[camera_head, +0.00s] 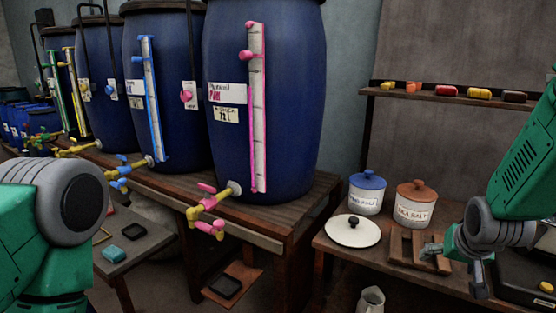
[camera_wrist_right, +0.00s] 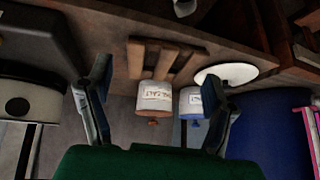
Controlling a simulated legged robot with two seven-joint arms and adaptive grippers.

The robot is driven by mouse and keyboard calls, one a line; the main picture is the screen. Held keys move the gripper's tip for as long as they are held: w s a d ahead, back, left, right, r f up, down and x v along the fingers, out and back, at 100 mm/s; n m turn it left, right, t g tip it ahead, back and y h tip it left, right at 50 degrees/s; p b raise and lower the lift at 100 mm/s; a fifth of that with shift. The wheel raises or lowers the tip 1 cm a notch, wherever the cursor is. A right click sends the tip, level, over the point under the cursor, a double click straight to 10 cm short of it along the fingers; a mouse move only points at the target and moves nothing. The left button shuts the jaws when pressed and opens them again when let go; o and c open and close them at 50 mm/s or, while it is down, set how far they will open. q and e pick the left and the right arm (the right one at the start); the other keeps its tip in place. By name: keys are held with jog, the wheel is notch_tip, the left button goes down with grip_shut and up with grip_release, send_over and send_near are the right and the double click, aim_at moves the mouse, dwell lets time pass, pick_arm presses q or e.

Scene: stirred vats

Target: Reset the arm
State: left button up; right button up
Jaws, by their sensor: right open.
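My right gripper (camera_head: 466,264) is at the right of the head view, over the low side table near a wooden rack. In the right wrist view my right gripper (camera_wrist_right: 156,72) shows its two dark fingers spread wide with nothing held between them. The salt jar (camera_wrist_right: 154,97) and the blue-lidded jar (camera_wrist_right: 190,101) appear beyond the fingers, apart from them. At the left of the head view a green and grey part of my left arm shows; its gripper is out of the picture.
A wooden rack (camera_head: 419,250), a salt jar (camera_head: 413,206), a blue-lidded jar (camera_head: 367,195) and a white lid (camera_head: 352,231) are on the side table. A blue vat (camera_head: 290,110) with a pink tap (camera_head: 207,212) stands on the bench (camera_head: 260,238). A shelf (camera_head: 440,95) holds several small items.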

jog(key=s+a+f+n+g, duration=0.1)
jog(key=s+a+f+g, duration=0.1)
jog(key=s+f, duration=0.55)
jog(key=s+a+f+n+g, duration=0.1)
jog(key=s+a+f+n, duration=0.1)
jog(key=s+f, duration=0.55)
jog(key=s+a+f+n+g, duration=0.1)
jog(key=s+f, duration=0.2)
jog(key=s, duration=0.3)
jog(key=s+a+f+g+y, duration=0.1)
jog(key=s+a+f, duration=0.1)
jog(key=s, duration=0.5)
jog(key=s+a+f+n+g+y+p, duration=0.1)
jog(key=s+f, duration=0.2)
jog(key=s, duration=0.3)
jog(key=shift+s+a+f+n, duration=0.15)
jog(key=shift+s+f+n, duration=0.15)
jog(key=shift+f, duration=0.05)
